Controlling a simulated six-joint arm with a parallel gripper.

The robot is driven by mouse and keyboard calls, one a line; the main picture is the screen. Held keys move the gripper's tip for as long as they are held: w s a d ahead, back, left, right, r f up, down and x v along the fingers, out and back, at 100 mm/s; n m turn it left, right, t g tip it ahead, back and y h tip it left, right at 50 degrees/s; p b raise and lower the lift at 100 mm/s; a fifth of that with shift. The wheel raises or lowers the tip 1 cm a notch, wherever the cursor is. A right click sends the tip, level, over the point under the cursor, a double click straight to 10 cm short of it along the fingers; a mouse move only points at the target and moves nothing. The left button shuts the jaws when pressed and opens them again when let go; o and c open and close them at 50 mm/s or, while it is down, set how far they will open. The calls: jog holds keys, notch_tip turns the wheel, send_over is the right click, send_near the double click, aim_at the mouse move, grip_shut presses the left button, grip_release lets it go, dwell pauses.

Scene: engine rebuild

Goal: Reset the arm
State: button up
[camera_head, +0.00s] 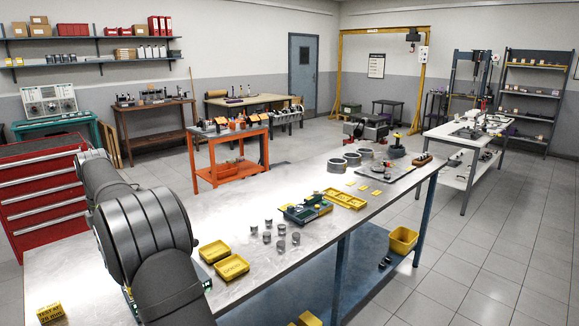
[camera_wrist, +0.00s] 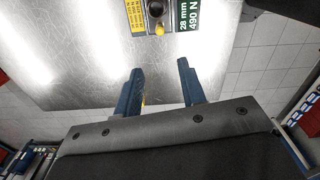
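My gripper (camera_wrist: 160,77) shows in the wrist view with its two blue fingers apart and a bare gap between the tips. Nothing is held between them. Beyond the tips, at the top edge, a grey device with a yellow knob (camera_wrist: 159,29) stands by a green label reading "28 mm 490 N" (camera_wrist: 188,14) and a yellow label (camera_wrist: 136,16). In the head view my arm rises at the left over the long metal-topped bench (camera_head: 330,240); my gripper is not visible there.
On the bench are yellow trays (camera_head: 232,267), several small grey cylinders (camera_head: 281,245), a green-and-grey device (camera_head: 305,211), a long yellow tray (camera_head: 345,199) and grey rings (camera_head: 337,166). A yellow "TEST AT 28 mm" block (camera_head: 50,312) sits at lower left. A red drawer cabinet (camera_head: 45,195) stands behind my arm.

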notch_tip(320, 180, down, 15)
jog(key=shift+r, duration=0.2)
jog(key=shift+w+d, duration=0.25)
jog(key=shift+r, duration=0.1)
